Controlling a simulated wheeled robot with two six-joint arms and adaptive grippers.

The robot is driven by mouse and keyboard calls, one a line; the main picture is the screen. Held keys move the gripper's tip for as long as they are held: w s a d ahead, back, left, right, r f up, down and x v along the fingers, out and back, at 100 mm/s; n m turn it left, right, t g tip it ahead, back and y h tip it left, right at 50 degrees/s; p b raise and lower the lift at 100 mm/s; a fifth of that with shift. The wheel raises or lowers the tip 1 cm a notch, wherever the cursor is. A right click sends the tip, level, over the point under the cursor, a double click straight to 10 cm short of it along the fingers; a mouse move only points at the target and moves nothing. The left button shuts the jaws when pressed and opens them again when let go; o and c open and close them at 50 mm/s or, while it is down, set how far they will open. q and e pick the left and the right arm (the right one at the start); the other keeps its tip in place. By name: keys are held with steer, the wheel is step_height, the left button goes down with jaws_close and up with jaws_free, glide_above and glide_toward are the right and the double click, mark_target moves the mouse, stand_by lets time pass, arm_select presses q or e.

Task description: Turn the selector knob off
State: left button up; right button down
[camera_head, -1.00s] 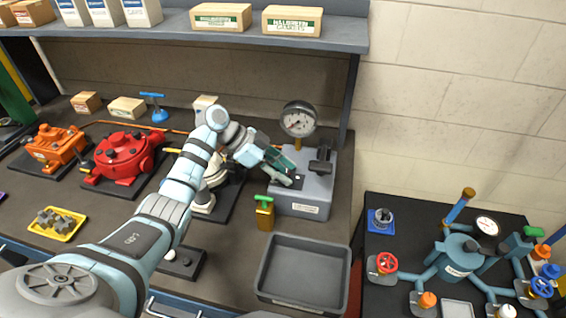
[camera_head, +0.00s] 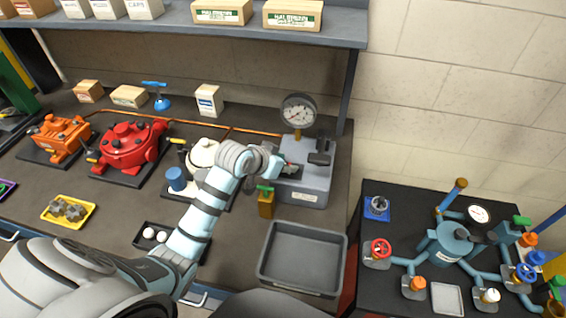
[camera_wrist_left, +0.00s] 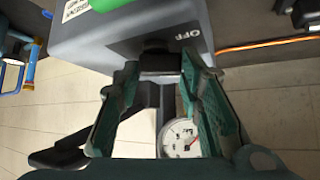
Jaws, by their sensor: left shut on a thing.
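The selector knob (camera_wrist_left: 160,63) is a small black block on the grey box (camera_wrist_left: 90,45). In the wrist view it sits between the two green fingers of my left gripper (camera_wrist_left: 162,78), which is shut on it. A white OFF label (camera_wrist_left: 183,36) shows beside the knob. In the head view the grey box (camera_head: 308,190) stands at the right end of the bench, and my left gripper (camera_head: 284,170) reaches its left side. My wrist mostly hides the knob there. My right gripper is not in view.
A round gauge (camera_head: 299,110) and a black lever (camera_head: 320,155) rise from the box. A brass piece with a green top (camera_head: 265,203) stands close below the gripper. A grey tray (camera_head: 302,284) lies in front. Red (camera_head: 128,147) and orange (camera_head: 60,138) pumps stand left.

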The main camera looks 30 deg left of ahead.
arm_select(q)
steer(key=n+y, duration=0.2)
steer(key=n, duration=0.1)
steer(key=n+y, duration=0.1)
steer(key=shift+s+d+n+y, duration=0.1)
steer(key=shift+d+n+y, duration=0.15)
steer(key=shift+n+y, duration=0.15)
stand_by(0.4)
steer(key=o, duration=1.2)
steer(key=shift+c, duration=0.2)
steer(key=v, duration=1.2)
